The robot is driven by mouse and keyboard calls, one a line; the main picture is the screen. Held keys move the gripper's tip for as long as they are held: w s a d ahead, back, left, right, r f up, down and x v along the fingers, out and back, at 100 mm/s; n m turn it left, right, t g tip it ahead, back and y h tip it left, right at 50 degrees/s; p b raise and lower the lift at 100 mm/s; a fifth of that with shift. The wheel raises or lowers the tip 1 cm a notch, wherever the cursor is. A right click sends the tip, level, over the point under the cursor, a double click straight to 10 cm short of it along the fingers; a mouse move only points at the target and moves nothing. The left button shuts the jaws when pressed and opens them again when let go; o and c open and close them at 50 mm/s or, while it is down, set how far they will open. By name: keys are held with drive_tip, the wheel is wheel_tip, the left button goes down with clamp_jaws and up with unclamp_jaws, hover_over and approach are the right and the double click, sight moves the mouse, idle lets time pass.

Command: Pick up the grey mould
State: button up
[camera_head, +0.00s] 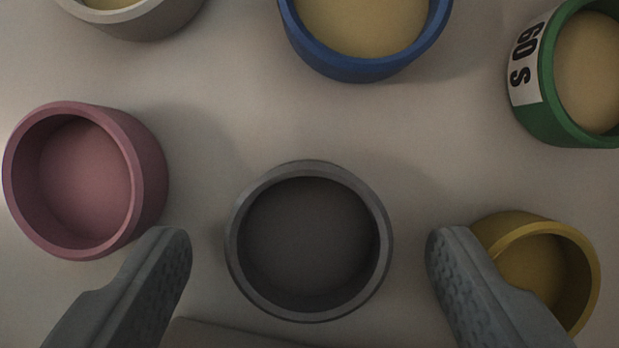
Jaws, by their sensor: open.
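The grey mould (309,312) is a round, open cup standing upright on the pale surface, in the lower middle of the view. It looks empty, with a dark inside. My gripper (309,250) is open, its two dark grey fingers coming up from the lower left and lower right. The fingertips lie on either side of the grey mould in the picture, with a gap on both sides. Neither finger appears to touch it, and the height of the fingertips above the surface is hard to tell.
A pink mould (150,170) stands left, near my left finger. A yellow mould (590,275) is partly behind my right finger. A blue mould (365,70), a green mould (553,115) labelled "60 S" and a pale mould (150,22) stand farther back. Bare surface surrounds the grey mould.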

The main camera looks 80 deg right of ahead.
drive_tip(key=shift+a+f, duration=0.1)
drive_tip(key=shift+f, duration=0.05)
drive_tip(key=shift+c, duration=0.2)
drive_tip(key=c, duration=1)
